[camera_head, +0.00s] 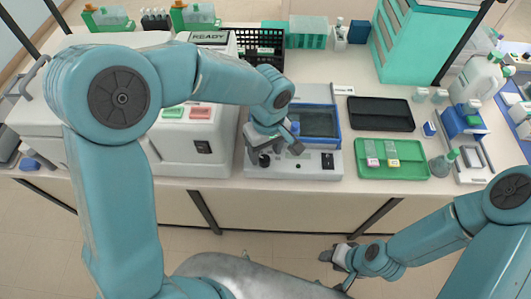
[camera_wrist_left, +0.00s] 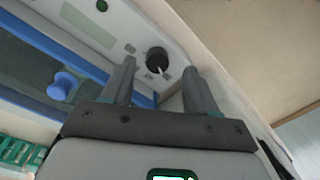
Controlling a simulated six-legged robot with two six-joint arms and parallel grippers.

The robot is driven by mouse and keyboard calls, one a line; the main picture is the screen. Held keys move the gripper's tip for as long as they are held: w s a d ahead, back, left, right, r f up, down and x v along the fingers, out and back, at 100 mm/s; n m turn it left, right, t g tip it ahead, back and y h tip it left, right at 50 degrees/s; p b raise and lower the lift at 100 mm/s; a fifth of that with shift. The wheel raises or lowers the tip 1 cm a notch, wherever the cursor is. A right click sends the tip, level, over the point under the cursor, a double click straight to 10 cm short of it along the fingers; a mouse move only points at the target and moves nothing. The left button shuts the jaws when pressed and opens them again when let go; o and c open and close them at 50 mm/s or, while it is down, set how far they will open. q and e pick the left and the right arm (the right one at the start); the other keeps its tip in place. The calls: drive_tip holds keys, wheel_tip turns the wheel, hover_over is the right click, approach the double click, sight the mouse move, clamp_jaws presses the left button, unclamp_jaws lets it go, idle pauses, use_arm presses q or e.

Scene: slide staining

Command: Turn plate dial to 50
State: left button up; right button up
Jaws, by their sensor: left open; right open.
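The plate device (camera_head: 315,163) is a light grey box with a blue-framed dark top on the bench. Its black dial (camera_wrist_left: 157,60) has a white pointer mark and shows on the front panel in the left wrist view. It also shows in the head view as a dark round knob (camera_head: 264,160), partly covered by my gripper. My left gripper (camera_wrist_left: 159,67) is open, and the dial appears between its fingertips; I cannot tell whether the fingers touch it. The dial's scale is too small to read. My right gripper (camera_head: 340,256) is open and empty, low in front of the bench.
A blue knob (camera_wrist_left: 62,85) stands on the plate's top near the left finger. A green tray (camera_head: 405,171) with two small slide items and a black tray (camera_head: 380,113) lie to the right. A white machine (camera_head: 190,150) stands to the left.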

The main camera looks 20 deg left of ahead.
sight(265, 158)
use_arm(q)
drive_tip(key=f, duration=0.3)
drive_tip(key=shift+w+a+f, duration=0.25)
drive_tip(key=shift+w, duration=0.05)
drive_tip(key=shift+s+d+r, duration=0.1)
drive_tip(key=shift+s+d, duration=0.1)
drive_tip(key=shift+s, duration=0.05)
drive_tip(key=shift+w+a, duration=0.15)
drive_tip(key=shift+w, duration=0.05)
drive_tip(key=c, duration=1)
drive_tip(key=shift+c, duration=0.2)
